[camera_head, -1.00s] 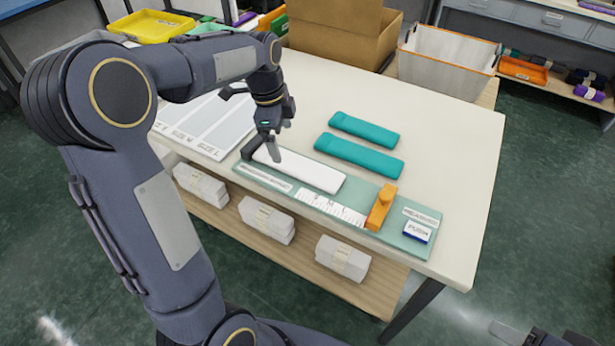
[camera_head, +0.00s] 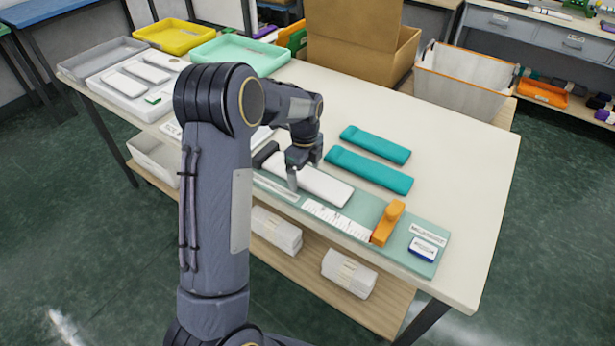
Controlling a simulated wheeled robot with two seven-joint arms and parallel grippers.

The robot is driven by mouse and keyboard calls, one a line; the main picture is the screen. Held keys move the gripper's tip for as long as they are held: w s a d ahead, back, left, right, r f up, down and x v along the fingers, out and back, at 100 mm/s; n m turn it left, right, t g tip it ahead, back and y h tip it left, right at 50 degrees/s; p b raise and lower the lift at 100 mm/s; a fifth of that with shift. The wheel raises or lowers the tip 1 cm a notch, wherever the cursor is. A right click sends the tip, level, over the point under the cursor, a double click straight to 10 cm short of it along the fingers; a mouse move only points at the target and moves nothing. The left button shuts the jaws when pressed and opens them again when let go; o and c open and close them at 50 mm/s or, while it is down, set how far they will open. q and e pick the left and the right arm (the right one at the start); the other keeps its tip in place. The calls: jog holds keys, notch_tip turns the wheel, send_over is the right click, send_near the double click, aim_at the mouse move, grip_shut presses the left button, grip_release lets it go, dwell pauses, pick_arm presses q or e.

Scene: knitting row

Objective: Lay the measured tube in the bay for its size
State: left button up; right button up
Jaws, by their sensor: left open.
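A white tube (camera_head: 325,186) lies on the pale green measuring board (camera_head: 368,208), along its ruler scale (camera_head: 338,219). An orange slider (camera_head: 388,222) stands on the board, to the right of the tube. My left gripper (camera_head: 279,167) is open at the tube's left end, one finger on each side of it. Whether the fingers touch it I cannot tell. The sheet of size bays (camera_head: 262,136) lies to the left, mostly hidden behind my left arm; only slivers show. My right gripper is not in view.
Two teal tubes (camera_head: 370,169) lie behind the board. A cardboard box (camera_head: 345,62) and a white bin (camera_head: 462,85) stand at the back. A tray with white tubes, a yellow tray (camera_head: 174,35) and a mint tray (camera_head: 240,55) are at the far left. The table's right part is clear.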

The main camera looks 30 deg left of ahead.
pick_arm(q)
jog(key=c, duration=1.1)
